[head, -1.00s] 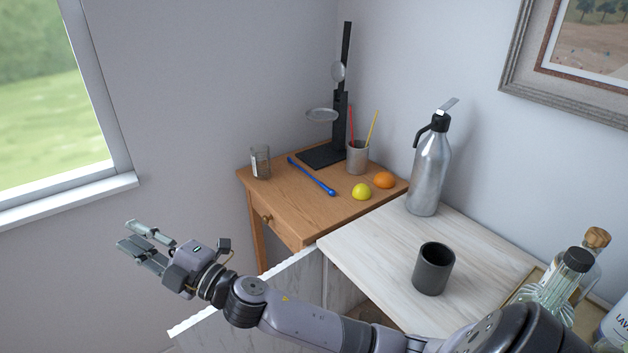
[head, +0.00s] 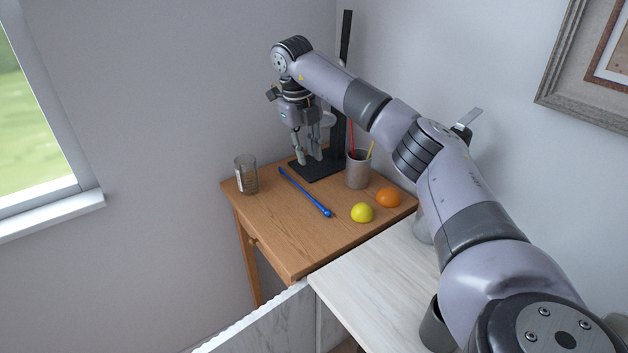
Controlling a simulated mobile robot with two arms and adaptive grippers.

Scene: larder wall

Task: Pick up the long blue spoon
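The long blue spoon (head: 304,192) lies flat on the wooden table (head: 277,240), slanting from back left to front right. My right gripper (head: 309,160) hangs above the far part of the table, fingers pointing down, in front of the black stand. Its two fingers are apart with nothing seen between them. It is behind the spoon and slightly right of the spoon's far end, apart from it. My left gripper does not show.
A glass jar (head: 246,175) stands left of the spoon. A lemon (head: 362,212) and an orange (head: 388,197) lie to its right. A cup (head: 357,170) with a red and a yellow stick stands behind them, beside the black stand (head: 345,60). My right arm covers part of the metal flask (head: 423,228).

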